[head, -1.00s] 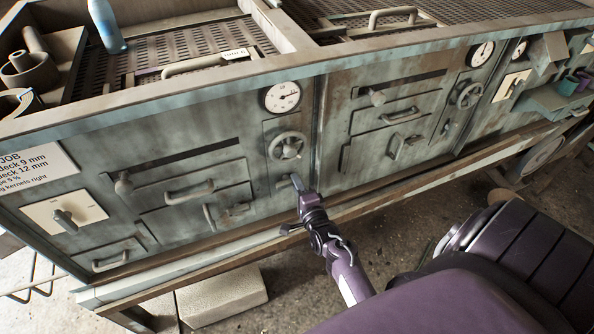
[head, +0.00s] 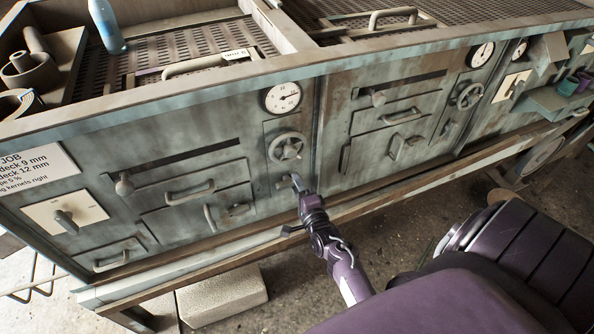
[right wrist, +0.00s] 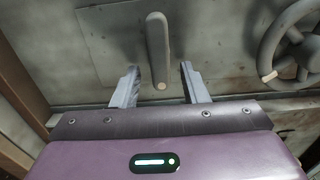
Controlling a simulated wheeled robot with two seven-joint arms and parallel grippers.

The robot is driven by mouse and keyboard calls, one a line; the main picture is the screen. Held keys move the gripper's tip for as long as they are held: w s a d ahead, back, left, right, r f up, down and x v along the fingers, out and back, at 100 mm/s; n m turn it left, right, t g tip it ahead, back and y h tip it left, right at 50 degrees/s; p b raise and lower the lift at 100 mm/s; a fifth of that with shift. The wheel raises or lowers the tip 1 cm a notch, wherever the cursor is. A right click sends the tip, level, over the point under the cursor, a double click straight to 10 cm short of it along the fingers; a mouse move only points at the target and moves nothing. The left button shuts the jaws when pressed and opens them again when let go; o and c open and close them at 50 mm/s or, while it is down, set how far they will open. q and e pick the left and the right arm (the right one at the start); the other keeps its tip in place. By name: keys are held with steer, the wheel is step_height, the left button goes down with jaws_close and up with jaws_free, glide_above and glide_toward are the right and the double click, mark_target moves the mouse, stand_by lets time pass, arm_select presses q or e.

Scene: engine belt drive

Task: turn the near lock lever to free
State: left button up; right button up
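The near lock lever (right wrist: 157,48) is a grey rounded bar on a flat plate. It stands nearly upright in the right wrist view, and its lower end is between my right fingers. In the head view the lever is small and mostly hidden by my gripper, below the near handwheel (head: 287,147). My right gripper (right wrist: 161,86) is open, with one finger on each side of the lever and a visible gap to both. It also shows in the head view (head: 298,184) against the panel. My left gripper is out of view.
The near handwheel (right wrist: 287,45) is close to the right of the gripper in the wrist view. A round dial (head: 282,97) is above it. Drawer handles (head: 190,191) stick out to the left. A wooden rail (head: 250,245) runs below the panel.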

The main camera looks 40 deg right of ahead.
steer(key=p+v, duration=0.3)
steer(key=v, duration=0.4)
steer(key=shift+s+a, duration=0.1)
steer(key=shift+s, duration=0.05)
steer(key=s+a+f+n+g+y, duration=0.2)
steer(key=s+a+f+n+g, duration=0.3)
steer(key=f, duration=0.6)
steer(key=s+a+f+n+g+y, duration=0.3)
steer(key=s+a+f+n, duration=0.35)
steer(key=f, duration=0.45)
steer(key=s+f+n+g, duration=0.4)
steer(key=s+f+n, duration=0.1)
steer(key=s, duration=0.6)
steer(key=s+d+f+n+g+h, duration=0.1)
steer(key=s+f+n+g, duration=0.3)
steer(key=s, duration=0.8)
step_height(320, 180, down, 2)
steer(key=n, duration=0.3)
steer(key=shift+s+d+g, duration=0.3)
